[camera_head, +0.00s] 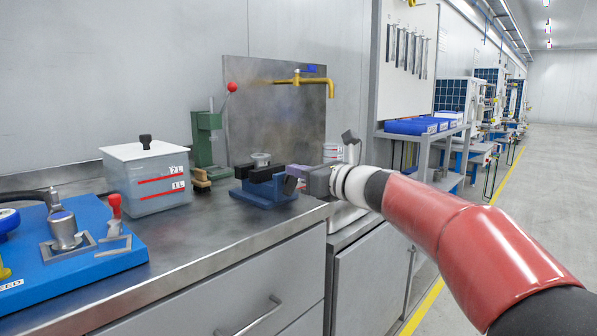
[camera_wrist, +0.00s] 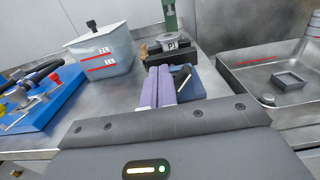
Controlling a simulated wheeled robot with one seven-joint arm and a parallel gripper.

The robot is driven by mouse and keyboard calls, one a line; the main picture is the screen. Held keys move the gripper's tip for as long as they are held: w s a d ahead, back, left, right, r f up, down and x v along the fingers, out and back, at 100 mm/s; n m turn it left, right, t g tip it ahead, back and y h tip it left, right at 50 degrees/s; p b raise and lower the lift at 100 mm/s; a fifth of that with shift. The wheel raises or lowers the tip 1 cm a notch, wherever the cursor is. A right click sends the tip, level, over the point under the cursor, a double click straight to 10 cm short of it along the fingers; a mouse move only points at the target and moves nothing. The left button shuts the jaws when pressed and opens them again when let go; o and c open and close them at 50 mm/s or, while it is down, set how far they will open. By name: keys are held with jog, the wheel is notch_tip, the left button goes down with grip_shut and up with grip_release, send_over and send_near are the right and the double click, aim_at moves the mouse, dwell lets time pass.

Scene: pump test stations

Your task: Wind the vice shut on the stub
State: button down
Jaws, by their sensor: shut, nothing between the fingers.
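The vice (camera_head: 268,199) has a blue body and black jaws and stands on the steel bench near its right end. The grey flanged stub (camera_head: 261,157) stands upright at its jaws; I cannot tell how tightly they sit against it. In the wrist view the stub (camera_wrist: 171,42) carries a "P1" label, and the blue vice (camera_wrist: 196,88) shows a dark bar handle (camera_wrist: 183,78) at its near end. My gripper (camera_head: 291,178) is at the right side of the vice, close to the handle. Its purple fingers (camera_wrist: 158,88) are shut and empty. They hide part of the vice in the wrist view.
A clear tank with red level lines (camera_head: 147,178) stands left of the vice, and a blue board with fittings (camera_head: 65,250) lies further left. A green press with a red-knobbed lever (camera_head: 207,138) stands behind. A steel sink (camera_wrist: 262,85) lies right. Bench front is clear.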

jog(key=shift+w+d+r+p, duration=0.2)
jog(key=shift+w+d+p, duration=0.2)
jog(key=shift+p, duration=0.2)
dwell(0.3)
jog(key=shift+w+d+f+p, duration=0.15)
jog(key=shift+w+d+p, duration=0.4)
jog(key=shift+w, duration=0.2)
jog(key=shift+w+f, duration=0.1)
jog(key=shift+d, duration=0.1)
dwell(0.3)
jog(key=v, duration=0.6)
jog(key=shift+r+b, duration=0.35)
jog(key=shift+r, duration=0.05)
